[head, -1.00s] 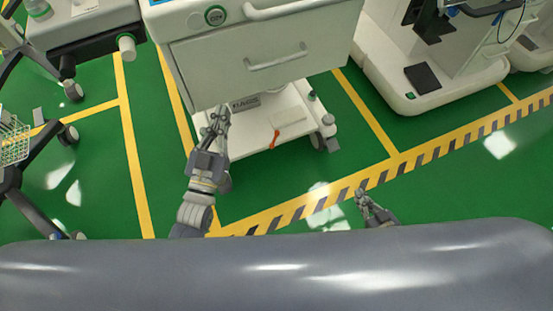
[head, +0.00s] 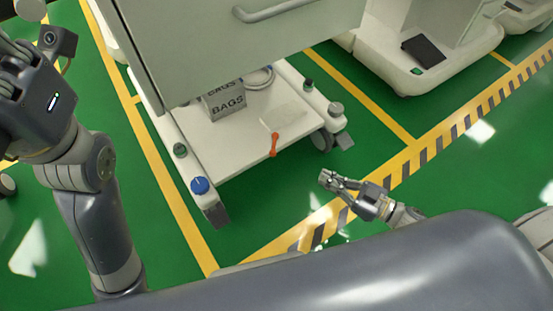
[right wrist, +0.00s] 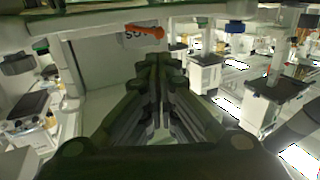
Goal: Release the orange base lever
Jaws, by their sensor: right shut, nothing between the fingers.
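The orange base lever (head: 274,144) sticks out from the front edge of the cart's white base shelf (head: 235,150). It also shows in the right wrist view (right wrist: 145,31), near the top, beyond my fingers and slightly left of them. My right gripper (head: 326,180) is shut and empty. It is in front of the base, to the right of the lever and apart from it, with its fingers pointing left. The right wrist view shows its closed fingers (right wrist: 160,62). My left arm fills the left side of the head view; its fingers are not seen.
Another white machine (head: 440,60) stands behind right. Green floor in front is clear.

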